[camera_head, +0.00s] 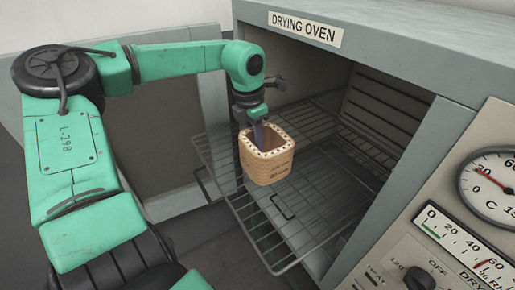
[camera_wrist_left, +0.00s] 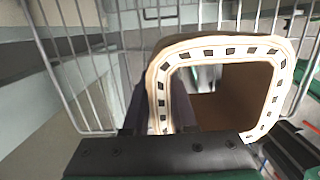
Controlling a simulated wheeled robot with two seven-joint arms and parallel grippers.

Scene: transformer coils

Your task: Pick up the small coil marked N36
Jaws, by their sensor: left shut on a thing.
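A tan, hollow, rounded-square coil (camera_head: 268,172) hangs at the mouth of the drying oven in the head view. Its top rim is pale with a row of dark spots; small dark print on its side is too small to read. My left gripper (camera_head: 261,128) comes down from above and is shut on the coil's far-left wall, one finger reaching inside the opening. In the left wrist view the coil (camera_wrist_left: 222,45) fills the middle and right, its opening facing the camera. My right gripper is not in view.
The drying oven (camera_head: 400,62) stands open. An upper wire rack (camera_head: 215,160) lies behind the coil, and a lower rack (camera_head: 262,243) juts out below it. The open door (camera_head: 150,130) is behind my left arm. A control panel with a dial (camera_head: 490,188) is at right.

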